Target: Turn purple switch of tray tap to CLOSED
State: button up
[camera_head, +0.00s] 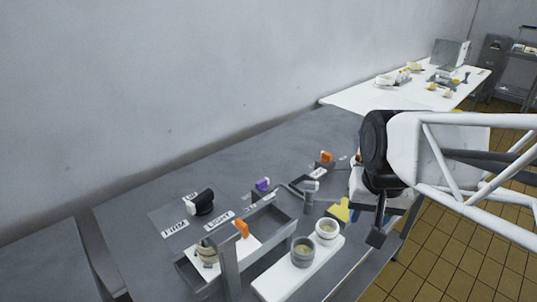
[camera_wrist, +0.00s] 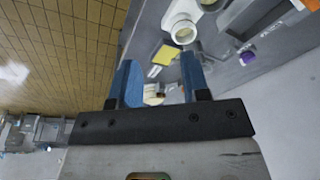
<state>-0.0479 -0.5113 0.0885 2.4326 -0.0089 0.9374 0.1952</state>
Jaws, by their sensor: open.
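The purple switch (camera_head: 263,184) is small and sits on the grey table behind the grey tray (camera_head: 286,229). It also shows at the right of the wrist view (camera_wrist: 247,58). Its position and any lettering beside it are too small to read. My gripper (camera_head: 377,238) hangs over the table's right front side, well to the right of the switch and apart from it. In the wrist view its two blue fingers (camera_wrist: 160,88) are spread, with nothing held between them.
Two orange switches (camera_head: 241,228) (camera_head: 326,157) and a black knob (camera_head: 200,203) by FIRM and LIGHT labels stand on the table. A white board (camera_head: 272,286) carries two cups (camera_head: 303,252) (camera_head: 327,232). A yellow piece (camera_head: 339,212) lies near my gripper. A wall runs behind.

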jog(key=w+a+m, duration=0.2)
jog(key=w+a, duration=0.2)
jog(key=w, duration=0.5)
jog(key=m+g, duration=0.2)
jog(key=m, duration=0.3)
send_over(262, 181)
jog(key=f, duration=1)
jog(key=shift+s+d, duration=0.15)
jog(key=shift+d, duration=0.2)
jog(key=shift+w+a+f, duration=0.25)
jog(key=shift+a+f, duration=0.05)
jog(key=shift+f, duration=0.1)
jog(key=shift+f, duration=3.8)
grip_shut()
